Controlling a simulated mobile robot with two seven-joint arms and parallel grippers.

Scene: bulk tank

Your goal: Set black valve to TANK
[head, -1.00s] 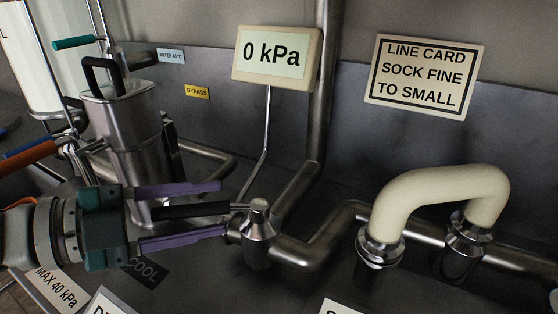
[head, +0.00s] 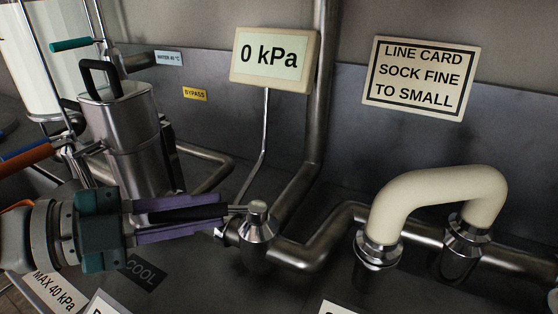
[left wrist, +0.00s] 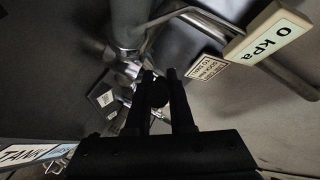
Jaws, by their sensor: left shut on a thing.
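The black valve (head: 257,222) is a metal body on the pipe with a black lever handle (head: 190,213) that points left in the head view. My left gripper (head: 222,212) comes in from the left, with its purple fingers shut on the black handle from both sides. In the left wrist view the dark round end of the handle (left wrist: 152,90) sits between my two dark fingers. A plate reading TANK (left wrist: 24,155) shows at the lower left of the left wrist view. My right gripper is not in view.
A gauge reading 0 kPa (head: 274,59) hangs above the pipe. A steel canister (head: 125,130) stands behind my left gripper. A cream pipe bend (head: 440,188) rises at the right. A COOL label (head: 145,271) lies below my gripper. Orange and blue handles are at the left.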

